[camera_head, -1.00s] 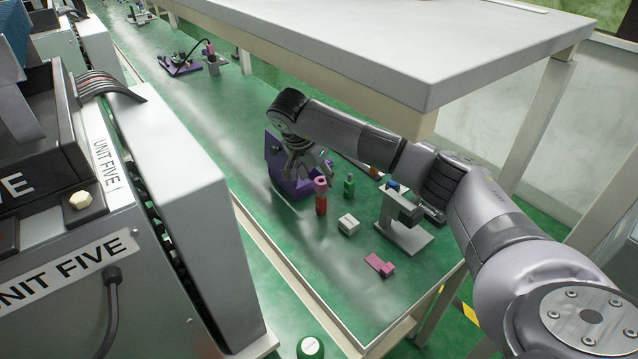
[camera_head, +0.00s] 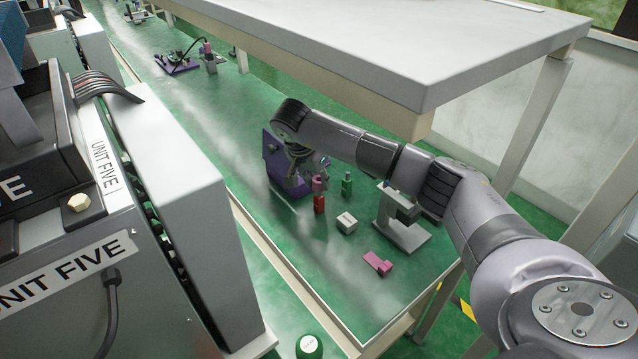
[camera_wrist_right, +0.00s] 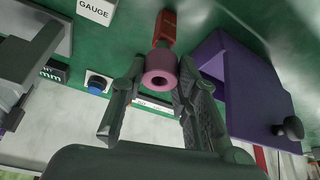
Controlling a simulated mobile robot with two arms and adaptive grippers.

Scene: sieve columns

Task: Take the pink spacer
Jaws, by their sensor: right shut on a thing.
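The pink spacer (camera_head: 317,184) is a short ring with a hole through it. In the head view it sits directly above a red piece (camera_head: 319,204) that stands on the green bench. In the right wrist view the pink spacer (camera_wrist_right: 160,70) is between the fingertips, with the red piece (camera_wrist_right: 165,28) just behind it. My right gripper (camera_head: 312,178) is shut on the pink spacer; it also shows in the right wrist view (camera_wrist_right: 157,82). Whether the spacer still rests on the red piece is hard to tell. My left gripper is not in view.
A purple block (camera_head: 273,160) stands close beside my right gripper. A green column (camera_head: 347,184), a white block (camera_head: 346,222), a grey stand (camera_head: 405,235) and a pink bracket (camera_head: 378,263) are nearby. A white shelf (camera_head: 400,45) overhangs the bench.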

